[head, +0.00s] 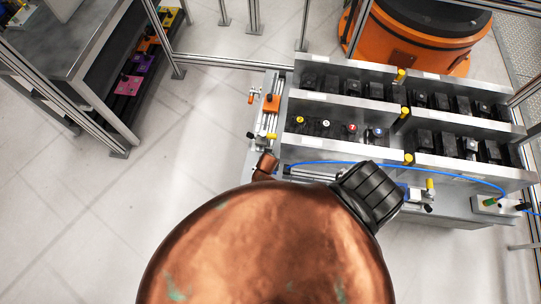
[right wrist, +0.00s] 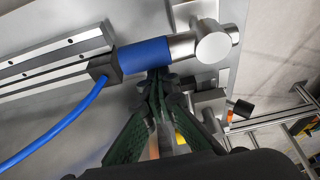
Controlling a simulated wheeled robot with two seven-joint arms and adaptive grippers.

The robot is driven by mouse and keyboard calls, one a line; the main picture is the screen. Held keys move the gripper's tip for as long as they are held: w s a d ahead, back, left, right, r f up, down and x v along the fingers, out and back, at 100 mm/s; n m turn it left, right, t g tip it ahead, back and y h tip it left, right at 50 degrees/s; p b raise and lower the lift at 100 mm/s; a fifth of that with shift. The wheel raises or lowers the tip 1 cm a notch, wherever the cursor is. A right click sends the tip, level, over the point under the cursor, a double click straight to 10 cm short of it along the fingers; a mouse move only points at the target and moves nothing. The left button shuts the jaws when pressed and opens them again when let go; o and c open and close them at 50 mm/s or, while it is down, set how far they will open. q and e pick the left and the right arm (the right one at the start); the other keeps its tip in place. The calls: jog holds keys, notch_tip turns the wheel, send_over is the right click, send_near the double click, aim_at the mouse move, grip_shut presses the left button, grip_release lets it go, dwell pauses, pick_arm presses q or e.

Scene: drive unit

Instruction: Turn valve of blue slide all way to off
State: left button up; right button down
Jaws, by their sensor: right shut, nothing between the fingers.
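The blue slide (right wrist: 145,55) shows in the right wrist view as a blue sleeve on a pale metal rail, with a black block and a blue hose at its left end. A round silver fitting (right wrist: 213,46) is at its right end. My right gripper (right wrist: 158,78) is shut and empty, its dark green fingertips just below the blue sleeve; I cannot tell whether they touch it. Dark parts lie behind and right of the fingers, and I cannot make out which is the valve or how it is turned. In the head view the slide's rail (head: 312,173) is partly hidden by my arm. My left gripper is out of view.
A metal rack (head: 345,116) with upright dividers holds rows of black units beyond the slide. The blue hose (head: 455,173) runs along its near edge to a fitting at right. An orange slide (head: 271,104) is at the rack's left. Open floor lies further left.

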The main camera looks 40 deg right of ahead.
jog(key=shift+s, duration=0.1)
dwell(0.6)
notch_tip(320, 180, up, 10)
jog(key=p, duration=0.3)
jog(key=shift+w+r, duration=0.2)
jog(key=shift+d, duration=0.1)
dwell(0.4)
